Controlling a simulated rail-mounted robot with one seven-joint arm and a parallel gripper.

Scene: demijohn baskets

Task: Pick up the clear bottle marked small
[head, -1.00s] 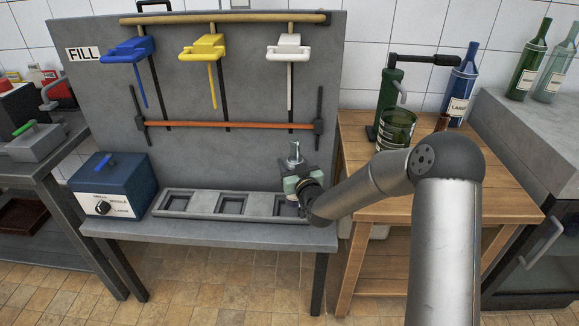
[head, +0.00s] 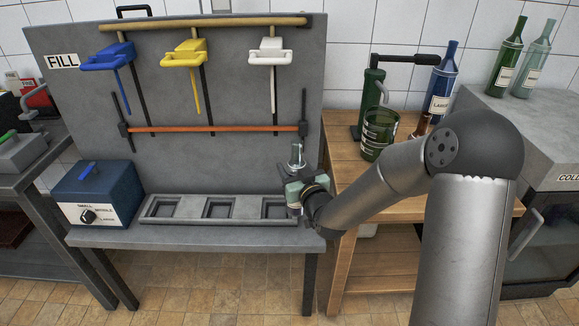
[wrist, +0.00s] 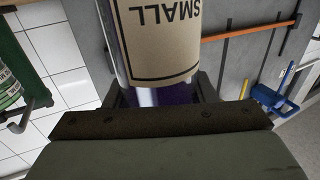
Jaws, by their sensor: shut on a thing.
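The clear bottle (head: 297,156) marked small is upright in my gripper (head: 304,186), in front of the right end of the fill bench. Its neck shows above the jaws in the head view. In the wrist view my gripper (wrist: 160,100) is shut on the bottle. Its tan label (wrist: 163,35) reads SMALL, upside down in the picture. Something purple-blue shows through the glass below the label. The bottle's base is mostly hidden, so I cannot tell whether it touches the tray.
A grey tray with recesses (head: 190,208) lies on the fill bench (head: 180,236). Blue (head: 110,58), yellow (head: 187,57) and white (head: 270,53) fittings hang above. A dial box (head: 97,192) stands left. A wooden table (head: 350,160) at right holds a green container (head: 379,132) and a blue bottle (head: 441,85).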

